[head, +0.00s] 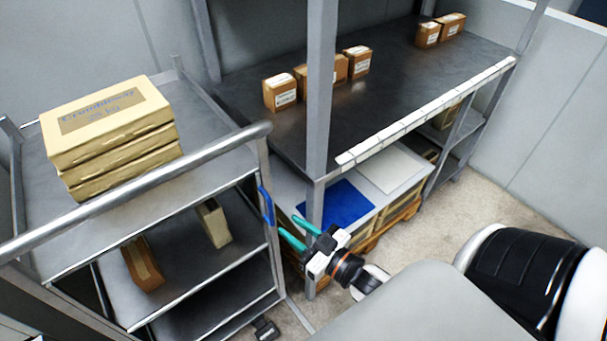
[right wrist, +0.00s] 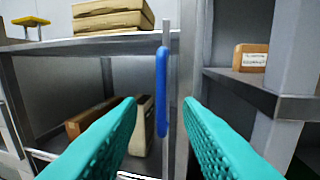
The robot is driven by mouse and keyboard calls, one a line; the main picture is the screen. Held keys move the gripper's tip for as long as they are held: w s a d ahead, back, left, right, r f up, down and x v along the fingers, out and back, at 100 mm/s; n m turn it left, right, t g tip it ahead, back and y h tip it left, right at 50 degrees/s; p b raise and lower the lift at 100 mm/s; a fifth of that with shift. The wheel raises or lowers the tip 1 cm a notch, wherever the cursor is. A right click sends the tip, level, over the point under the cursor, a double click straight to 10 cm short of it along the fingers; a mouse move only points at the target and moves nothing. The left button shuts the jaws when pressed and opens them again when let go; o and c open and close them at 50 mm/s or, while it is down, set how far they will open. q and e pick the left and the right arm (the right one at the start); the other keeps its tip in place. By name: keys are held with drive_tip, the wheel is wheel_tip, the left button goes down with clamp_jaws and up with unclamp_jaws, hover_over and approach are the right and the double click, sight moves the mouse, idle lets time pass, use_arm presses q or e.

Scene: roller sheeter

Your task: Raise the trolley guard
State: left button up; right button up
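The trolley (head: 215,185) stands at the left with several grey shelves and a thick metal rail across its near top. A blue upright grip (head: 266,205) is on its right side, and I take it to belong to the guard; I cannot make out the rest of the guard. My right gripper (head: 290,229) has its teal fingers apart, just right of and below the blue grip. In the right wrist view the blue grip (right wrist: 161,92) stands upright ahead, between the lines of the open fingers (right wrist: 160,112), with nothing held. My left gripper is not in view.
Stacked cartons (head: 110,135) sit on the trolley top, with boxes (head: 215,222) on the shelf below. A rack post (head: 319,90) rises close to my right gripper. The rack's dark shelf (head: 400,90) holds small boxes. Bare floor (head: 480,215) shows at the right.

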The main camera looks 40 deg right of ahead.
drive_tip(key=shift+v, duration=1.2)
drive_tip(key=shift+f, duration=0.1)
